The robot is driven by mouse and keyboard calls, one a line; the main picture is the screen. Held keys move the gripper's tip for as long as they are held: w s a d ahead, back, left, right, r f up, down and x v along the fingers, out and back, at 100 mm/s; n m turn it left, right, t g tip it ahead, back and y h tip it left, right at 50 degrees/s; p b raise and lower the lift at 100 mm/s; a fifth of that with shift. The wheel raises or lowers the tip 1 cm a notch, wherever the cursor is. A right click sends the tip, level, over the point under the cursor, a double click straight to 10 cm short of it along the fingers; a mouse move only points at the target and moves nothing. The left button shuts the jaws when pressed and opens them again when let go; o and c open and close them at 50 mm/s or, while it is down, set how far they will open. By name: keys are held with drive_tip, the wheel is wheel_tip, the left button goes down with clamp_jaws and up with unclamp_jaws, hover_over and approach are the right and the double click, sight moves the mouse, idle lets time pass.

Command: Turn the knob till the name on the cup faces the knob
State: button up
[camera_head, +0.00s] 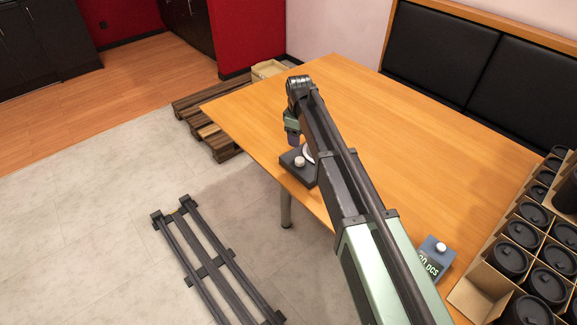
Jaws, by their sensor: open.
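A dark base (290,171) sits near the left front edge of the table, with a small pale knob (299,162) on its front. A sliver of a white disc (309,153) shows on it beside my arm. My gripper (294,140) hangs from the wrist just above and behind the knob, pointing down; it is open, its fingers small and dark. I cannot make out the cup or any name here; my arm covers the right part of the base and whatever is beside it.
A divided carton (487,288) of black lidded cups is at far right. The wooden table (400,120) is clear behind my arm. Pallets (210,132) stand left.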

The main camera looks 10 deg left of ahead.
sight(300, 159)
drive_tip(key=f+b, duration=1.1)
drive_tip(key=shift+s+d, duration=0.1)
drive_tip(key=shift+d, duration=0.25)
drive_tip(key=shift+r, duration=0.2)
drive_tip(key=c, duration=0.9)
